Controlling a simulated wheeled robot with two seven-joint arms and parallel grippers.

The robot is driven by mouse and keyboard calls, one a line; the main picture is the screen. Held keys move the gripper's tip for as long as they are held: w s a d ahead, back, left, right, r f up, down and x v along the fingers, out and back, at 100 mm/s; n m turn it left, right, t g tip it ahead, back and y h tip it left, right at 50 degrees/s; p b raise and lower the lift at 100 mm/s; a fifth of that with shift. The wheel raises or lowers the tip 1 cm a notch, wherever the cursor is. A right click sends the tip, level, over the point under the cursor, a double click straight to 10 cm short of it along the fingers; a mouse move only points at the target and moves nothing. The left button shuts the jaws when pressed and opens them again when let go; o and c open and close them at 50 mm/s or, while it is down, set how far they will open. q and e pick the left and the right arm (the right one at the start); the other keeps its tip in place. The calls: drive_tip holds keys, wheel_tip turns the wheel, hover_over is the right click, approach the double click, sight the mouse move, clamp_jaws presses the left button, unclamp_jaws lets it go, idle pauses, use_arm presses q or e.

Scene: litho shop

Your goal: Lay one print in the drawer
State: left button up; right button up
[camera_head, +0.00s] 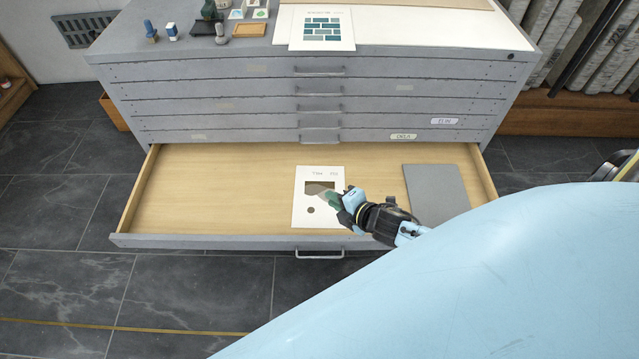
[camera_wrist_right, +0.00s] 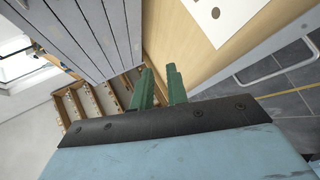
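The bottom drawer (camera_head: 220,190) of a grey flat-file cabinet is pulled out, showing a bare wooden floor. A white print (camera_head: 302,212) with brown shapes lies flat in its middle; part of it also shows in the right wrist view (camera_wrist_right: 245,20). Another print (camera_head: 322,45), with teal blocks, lies on the cabinet top at its front edge. My right gripper (camera_head: 331,199) is above the drawer print's right side and covers part of it in the head view. Its green fingers (camera_wrist_right: 160,88) stand apart, with nothing visible between them. My left gripper is not in view.
A grey board (camera_head: 437,195) lies in the drawer's right part; its left part is clear. Stamps, an orange tray (camera_head: 249,30) and small items stand on the cabinet top. The drawer handle (camera_head: 320,254) juts out in front.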

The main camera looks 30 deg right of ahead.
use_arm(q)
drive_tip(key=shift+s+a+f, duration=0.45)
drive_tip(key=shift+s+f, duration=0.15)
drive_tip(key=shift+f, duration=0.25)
use_arm(e)
drive_tip(key=shift+s+r, duration=0.15)
drive_tip(key=shift+r, duration=0.2)
